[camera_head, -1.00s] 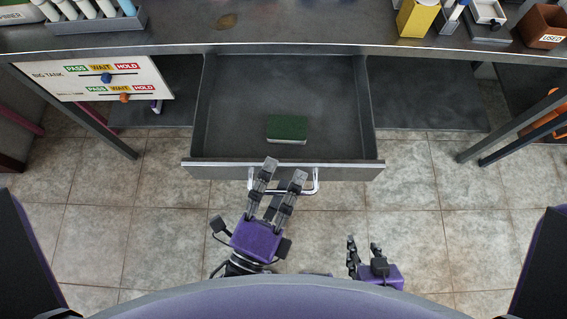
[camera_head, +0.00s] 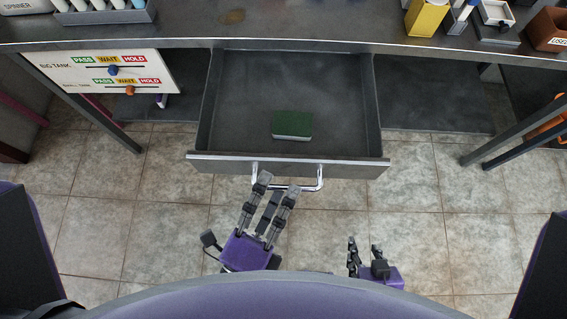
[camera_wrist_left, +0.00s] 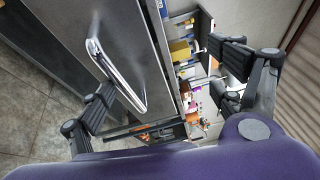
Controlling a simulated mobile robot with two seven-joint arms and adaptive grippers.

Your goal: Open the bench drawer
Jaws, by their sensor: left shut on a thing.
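The bench drawer (camera_head: 228,164) is pulled well out from under the grey bench top, and its inside shows. A bent metal handle (camera_head: 320,178) is on its front; the handle also shows large in the left wrist view (camera_wrist_left: 120,80). My left gripper (camera_head: 278,184) is at the left part of the handle, its fingertips overlapping the bar, and it is shut on the handle. The exact contact is hard to see. My right gripper (camera_head: 364,247) is low, right of the left one, with fingers apart and empty.
A green and white block (camera_head: 292,125) lies inside the drawer. A sign panel with sliders (camera_head: 112,76) hangs at the left. Bench legs (camera_head: 510,133) stand at the right. The bench top holds a tube rack (camera_head: 110,16) and a yellow box (camera_head: 427,18). Tiled floor in front is free.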

